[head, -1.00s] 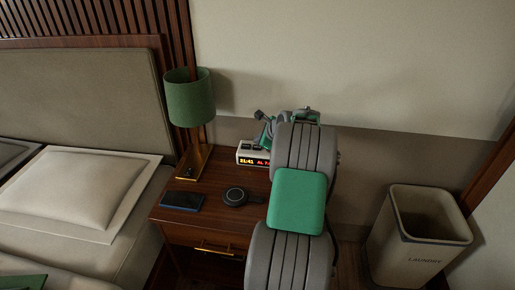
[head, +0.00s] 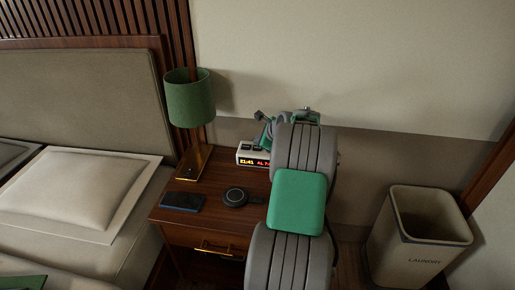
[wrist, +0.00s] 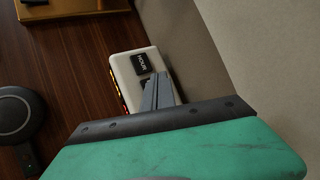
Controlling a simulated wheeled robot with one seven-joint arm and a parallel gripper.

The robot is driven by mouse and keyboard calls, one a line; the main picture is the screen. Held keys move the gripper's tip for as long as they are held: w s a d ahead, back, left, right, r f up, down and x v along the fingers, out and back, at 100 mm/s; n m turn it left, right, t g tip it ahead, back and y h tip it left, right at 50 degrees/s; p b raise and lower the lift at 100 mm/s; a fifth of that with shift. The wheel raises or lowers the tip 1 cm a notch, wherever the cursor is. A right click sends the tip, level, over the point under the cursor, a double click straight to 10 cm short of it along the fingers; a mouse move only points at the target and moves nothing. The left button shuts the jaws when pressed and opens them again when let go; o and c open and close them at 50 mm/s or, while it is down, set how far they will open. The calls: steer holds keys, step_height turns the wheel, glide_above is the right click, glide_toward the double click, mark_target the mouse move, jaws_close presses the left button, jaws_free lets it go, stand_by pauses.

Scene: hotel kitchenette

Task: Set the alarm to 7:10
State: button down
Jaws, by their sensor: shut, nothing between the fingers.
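The alarm clock (head: 245,158) is a small white box at the back of the nightstand, beside the lamp. Its lit display reads 21:41, with "AL 7" and further characters cut off behind my arm. In the wrist view, the clock (wrist: 122,66) shows a black button marked HOUR, and another dark button is partly covered by my fingers. My gripper (wrist: 150,98) is shut and empty, with its fingertips over the clock's top by that second button. I cannot tell whether they touch it. In the head view my arm hides most of the gripper and the clock's right part.
A green lamp (head: 189,98) stands left of the clock. A dark phone (head: 183,202) and a round black puck (head: 236,196) lie on the nightstand (head: 215,215) in front. The wall is close behind the clock. A laundry bin (head: 420,235) stands on the right.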

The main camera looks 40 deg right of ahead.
mark_target(259, 149)
stand_by(0.7)
steer(key=shift+f, duration=0.45)
steer(key=shift+f, duration=0.35)
stand_by(0.6)
steer(key=shift+p, duration=0.3)
steer(key=shift+r+p, duration=0.8)
step_height(259, 149, up, 5)
steer(key=p, duration=0.4)
steer(key=shift+p, duration=0.3)
